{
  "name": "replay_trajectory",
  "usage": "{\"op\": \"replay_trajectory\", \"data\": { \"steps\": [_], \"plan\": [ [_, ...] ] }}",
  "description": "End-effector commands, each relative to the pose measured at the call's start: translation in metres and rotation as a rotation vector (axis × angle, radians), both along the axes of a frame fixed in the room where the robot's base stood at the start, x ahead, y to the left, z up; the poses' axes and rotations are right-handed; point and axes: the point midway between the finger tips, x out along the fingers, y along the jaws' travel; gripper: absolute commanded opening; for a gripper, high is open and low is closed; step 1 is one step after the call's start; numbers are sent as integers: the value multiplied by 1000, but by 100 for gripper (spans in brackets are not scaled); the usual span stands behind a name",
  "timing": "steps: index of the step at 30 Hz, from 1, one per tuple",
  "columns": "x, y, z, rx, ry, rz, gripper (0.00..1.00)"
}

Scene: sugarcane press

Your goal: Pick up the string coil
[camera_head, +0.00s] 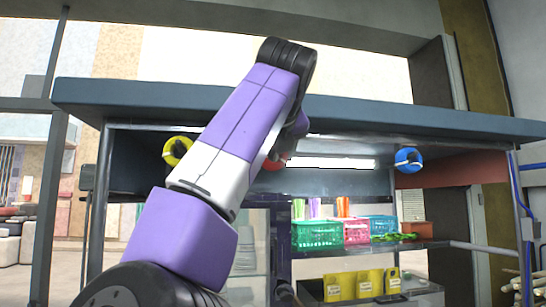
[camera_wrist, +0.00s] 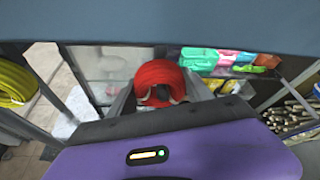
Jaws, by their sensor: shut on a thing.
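The red string coil (camera_wrist: 160,74) is between the fingers of my gripper (camera_wrist: 160,92) in the wrist view, and the fingers are shut on it. In the head view only a small part of the red coil (camera_head: 272,164) shows beside my arm, which hides my gripper there. A yellow coil (camera_head: 178,151) hangs under the canopy at the left. A blue coil (camera_head: 407,159) hangs under it at the right. The yellow coil also shows at the left edge of the wrist view (camera_wrist: 14,82).
The dark canopy (camera_head: 400,116) spans above the coils, close over my gripper. Below at the right, a shelf holds green (camera_head: 318,234), pink (camera_head: 357,231) and teal (camera_head: 383,225) baskets. Yellow packets (camera_head: 365,283) stand on a lower shelf. Sugarcane stalks (camera_wrist: 292,118) lie at the right.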

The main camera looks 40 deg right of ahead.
Motion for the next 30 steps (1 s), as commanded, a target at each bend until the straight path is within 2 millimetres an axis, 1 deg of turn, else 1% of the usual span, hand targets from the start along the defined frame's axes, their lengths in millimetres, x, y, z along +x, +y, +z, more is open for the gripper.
{"op": "replay_trajectory", "data": {
  "steps": [5, 11, 20, 30],
  "plan": [
    [0, 0, 3, -1, 0, 1, 23],
    [-1, 1, 15, 0, -1, 1, 23],
    [-43, 37, 12, -1, -4, 2, 23],
    [-100, 87, 12, 0, -4, 2, 23]
  ]
}}
